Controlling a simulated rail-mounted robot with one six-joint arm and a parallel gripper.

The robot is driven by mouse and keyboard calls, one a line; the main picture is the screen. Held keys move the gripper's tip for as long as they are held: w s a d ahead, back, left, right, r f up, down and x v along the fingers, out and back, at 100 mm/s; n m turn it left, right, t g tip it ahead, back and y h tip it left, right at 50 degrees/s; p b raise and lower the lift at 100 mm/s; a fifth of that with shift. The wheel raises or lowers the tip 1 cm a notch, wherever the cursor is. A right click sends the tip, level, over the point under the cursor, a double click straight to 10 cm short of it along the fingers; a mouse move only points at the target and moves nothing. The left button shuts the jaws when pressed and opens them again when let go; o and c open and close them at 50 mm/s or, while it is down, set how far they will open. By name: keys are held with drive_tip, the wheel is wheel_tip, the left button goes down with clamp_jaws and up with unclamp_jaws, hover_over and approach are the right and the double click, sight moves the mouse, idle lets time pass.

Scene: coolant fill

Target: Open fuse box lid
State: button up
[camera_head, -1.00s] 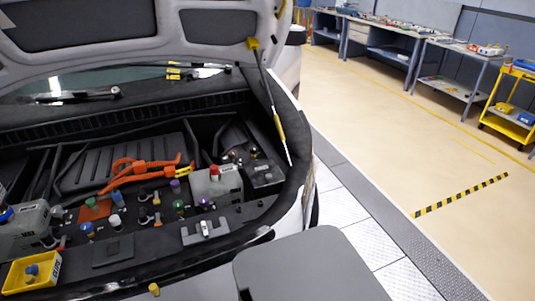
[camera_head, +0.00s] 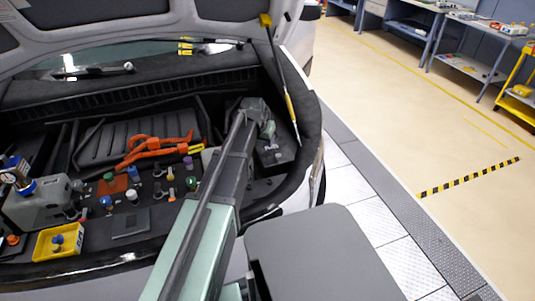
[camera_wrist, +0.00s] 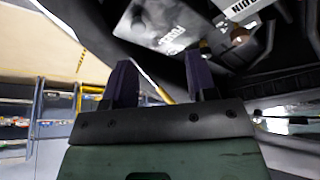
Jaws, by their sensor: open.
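The fuse box (camera_head: 275,155) appears to be the dark box at the right side of the engine bay, partly hidden behind my arm in the head view. In the wrist view, a grey glossy lid with a blurred label (camera_wrist: 160,22) lies just beyond the fingertips. The lid looks shut. My gripper (camera_wrist: 158,62) is open, with two dark fingers apart and nothing between them. In the head view my gripper (camera_head: 267,130) is above or beside the box; whether it touches the lid cannot be told.
Orange cables (camera_head: 155,147), several coloured caps and a yellow tray (camera_head: 58,240) lie left of my arm. The raised hood (camera_head: 100,20) hangs above, with a strut (camera_head: 285,85) close to the right of my gripper.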

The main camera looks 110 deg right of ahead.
sight(278, 155)
drive_tip(key=shift+m, duration=0.3)
drive_tip(key=s+f+b, duration=0.2)
drive_tip(key=f+b, duration=0.1)
drive_tip(key=s+f+b, duration=0.2)
drive_tip(key=f+b, duration=0.1)
drive_tip(key=s+d+f+b, duration=0.1)
drive_tip(key=s+f+b, duration=0.1)
drive_tip(key=f+b, duration=0.1)
drive_tip(key=shift+d+f, duration=0.1)
drive_tip(key=shift+f, duration=0.1)
drive_tip(key=shift+s+d+f+b, duration=0.2)
drive_tip(key=shift+f+b, duration=0.2)
drive_tip(key=shift+b, duration=0.2)
drive_tip(key=shift+r, duration=0.15)
clamp_jaws()
